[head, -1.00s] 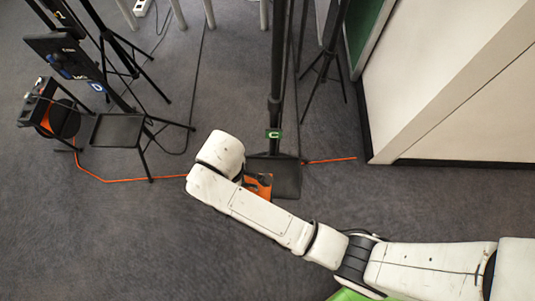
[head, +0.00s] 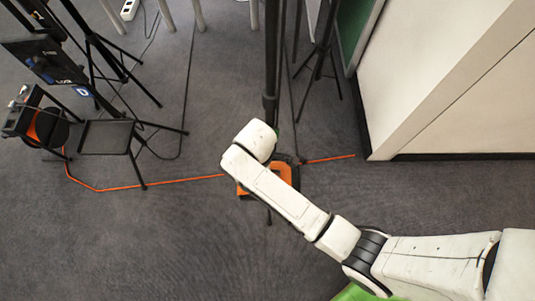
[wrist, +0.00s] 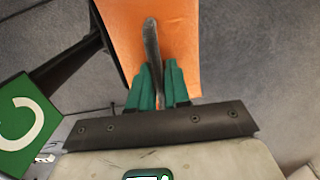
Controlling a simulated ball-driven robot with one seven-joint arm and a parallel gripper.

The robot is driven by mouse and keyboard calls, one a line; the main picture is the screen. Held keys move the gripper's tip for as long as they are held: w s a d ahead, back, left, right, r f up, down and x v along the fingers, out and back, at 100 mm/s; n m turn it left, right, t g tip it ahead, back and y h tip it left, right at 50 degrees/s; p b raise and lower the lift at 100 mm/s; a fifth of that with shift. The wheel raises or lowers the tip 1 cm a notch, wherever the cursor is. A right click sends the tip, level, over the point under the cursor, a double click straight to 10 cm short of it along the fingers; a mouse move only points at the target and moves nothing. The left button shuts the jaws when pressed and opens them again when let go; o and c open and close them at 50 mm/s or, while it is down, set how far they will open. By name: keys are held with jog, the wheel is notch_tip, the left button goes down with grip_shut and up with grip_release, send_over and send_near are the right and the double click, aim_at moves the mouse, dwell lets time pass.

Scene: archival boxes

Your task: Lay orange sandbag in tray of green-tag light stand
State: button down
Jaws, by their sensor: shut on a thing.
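My gripper (wrist: 157,78) has its green fingers closed on the dark strap of the orange sandbag (wrist: 185,35). The bag hangs from the strap in the wrist view. In the head view the sandbag (head: 282,173) shows on both sides of my forearm, at the foot of a dark light stand (head: 271,55). The green tag (wrist: 22,118) with a white C is at the left of the wrist view, close beside my gripper. The tray is hidden by the bag and my arm; I cannot tell whether the bag touches it.
Another stand with a blue D tag (head: 82,91) and a flat dark tray (head: 105,137) stands left. An orange cable (head: 150,184) runs across the grey carpet. A tripod (head: 318,65) and a pale wall (head: 425,80) are right. The front carpet is clear.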

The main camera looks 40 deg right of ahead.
jog(key=shift+w+d+f, duration=0.25)
jog(key=shift+d+f, duration=0.5)
jog(key=shift+f, duration=0.2)
jog(key=shift+d+f+b, duration=0.15)
jog(key=shift+f+b, duration=0.3)
jog(key=shift+f, duration=0.45)
jog(key=shift+d+f+b, duration=0.15)
jog(key=shift+f+b, duration=0.25)
jog(key=shift+f, duration=0.5)
jog(key=c, duration=1.1)
grip_release()
jog(key=shift+f, duration=0.15)
